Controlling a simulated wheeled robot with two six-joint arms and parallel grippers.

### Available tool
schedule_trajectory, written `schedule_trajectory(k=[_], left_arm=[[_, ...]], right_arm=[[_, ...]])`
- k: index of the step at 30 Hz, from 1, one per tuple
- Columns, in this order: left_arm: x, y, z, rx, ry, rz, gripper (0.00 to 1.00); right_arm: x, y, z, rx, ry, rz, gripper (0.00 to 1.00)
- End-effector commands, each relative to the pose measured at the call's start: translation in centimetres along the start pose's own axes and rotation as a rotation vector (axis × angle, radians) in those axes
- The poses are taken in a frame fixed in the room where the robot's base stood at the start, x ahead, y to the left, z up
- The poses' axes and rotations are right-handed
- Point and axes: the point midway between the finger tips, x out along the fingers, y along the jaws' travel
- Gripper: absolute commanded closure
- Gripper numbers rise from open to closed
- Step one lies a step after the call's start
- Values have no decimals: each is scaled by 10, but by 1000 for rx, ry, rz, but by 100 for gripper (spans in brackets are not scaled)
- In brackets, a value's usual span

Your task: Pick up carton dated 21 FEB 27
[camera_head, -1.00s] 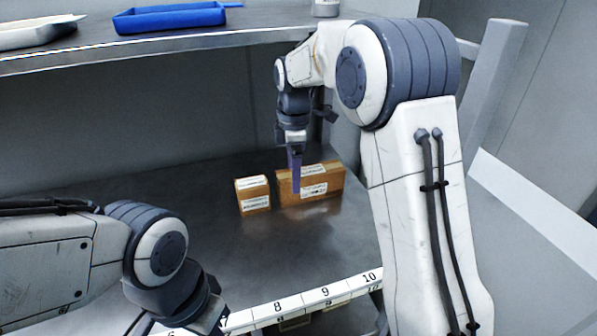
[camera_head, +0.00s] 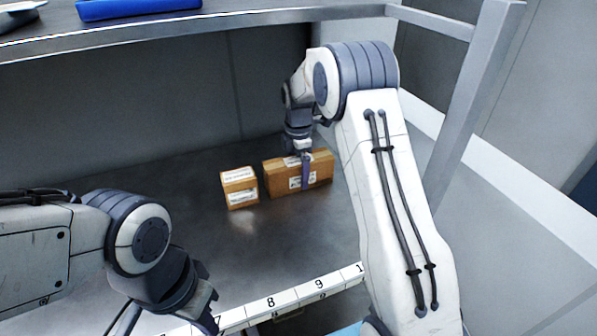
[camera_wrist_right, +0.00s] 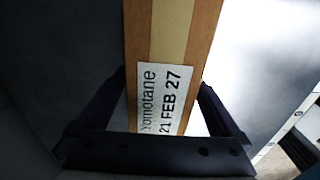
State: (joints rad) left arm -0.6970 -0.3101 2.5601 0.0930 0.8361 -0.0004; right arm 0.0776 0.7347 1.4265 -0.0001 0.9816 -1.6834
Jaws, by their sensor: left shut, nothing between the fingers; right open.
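The carton dated 21 FEB 27 is the long brown box (camera_head: 322,169) on the metal shelf in the head view. Its top label, reading "Yomotane 21 FEB 27", shows in the right wrist view, where the carton (camera_wrist_right: 172,40) runs up between the fingers. My right gripper (camera_head: 304,172) is open, pointing down over the carton, with one finger in front of its near face. The wrist view shows one finger of the right gripper (camera_wrist_right: 160,112) on each side of it. I cannot tell whether they touch it. My left gripper (camera_head: 207,318) is shut and empty at the shelf's front, away from the cartons.
A smaller brown carton (camera_head: 240,189) with white labels stands just left of the long one. A numbered white strip (camera_head: 290,298) runs along the shelf's front edge. An upper shelf (camera_head: 230,32) holds a blue tray (camera_head: 138,8). A grey upright (camera_head: 470,105) stands at right.

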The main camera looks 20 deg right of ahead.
Motion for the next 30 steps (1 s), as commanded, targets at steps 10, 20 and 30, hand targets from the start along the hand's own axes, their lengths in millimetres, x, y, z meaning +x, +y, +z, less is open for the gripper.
schedule_trajectory(k=[10, 20, 30], left_arm=[[-1, 0, 0, 0, 0, 0, 100], [-1, 0, 0, 0, 0, 0, 100], [0, 0, 0, 0, 0, 0, 100]], right_arm=[[17, 0, 0, 1, 0, 2, 0], [17, 0, 0, 1, 0, 2, 100], [5, 1, 0, 1, -1, 5, 100]])
